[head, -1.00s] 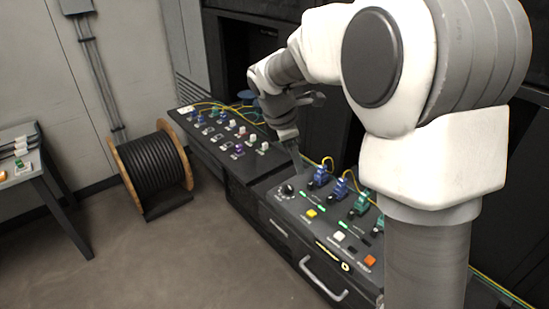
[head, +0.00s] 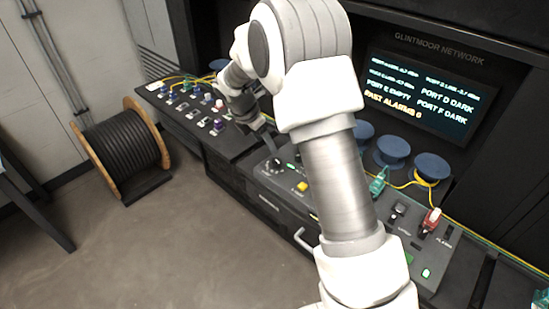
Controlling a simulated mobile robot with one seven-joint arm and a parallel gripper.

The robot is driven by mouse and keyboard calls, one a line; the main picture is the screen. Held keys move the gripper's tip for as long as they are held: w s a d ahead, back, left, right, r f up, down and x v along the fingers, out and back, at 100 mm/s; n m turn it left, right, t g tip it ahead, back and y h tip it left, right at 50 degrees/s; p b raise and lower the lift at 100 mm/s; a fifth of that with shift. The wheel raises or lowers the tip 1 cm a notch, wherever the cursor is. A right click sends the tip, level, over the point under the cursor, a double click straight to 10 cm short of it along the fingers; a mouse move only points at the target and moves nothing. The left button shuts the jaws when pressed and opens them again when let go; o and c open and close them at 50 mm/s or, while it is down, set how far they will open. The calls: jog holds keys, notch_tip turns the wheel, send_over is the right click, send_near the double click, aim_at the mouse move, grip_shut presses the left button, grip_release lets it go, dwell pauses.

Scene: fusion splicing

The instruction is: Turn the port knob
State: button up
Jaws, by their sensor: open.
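The black port knob (head: 274,165) stands upright on the left end of the dark control panel (head: 272,181). My gripper (head: 268,144) points down from above, with its fingers just behind and over the knob. It is open and holds nothing. The fingertips are small and partly lost against the dark panel, so I cannot tell whether they touch the knob. My arm hides the middle of the panel.
A yellow button (head: 302,186) is right of the knob. Right of my arm are a red connector (head: 432,220), blue spools (head: 392,151) and a lit screen (head: 418,98). A board of small connectors (head: 185,107) lies left. A cable reel (head: 123,148) stands on open floor.

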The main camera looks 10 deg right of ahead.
aim_at(276, 161)
jog(key=x, duration=1)
jog(key=shift+f+p, duration=0.25)
jog(key=shift+p, duration=0.05)
grip_shut()
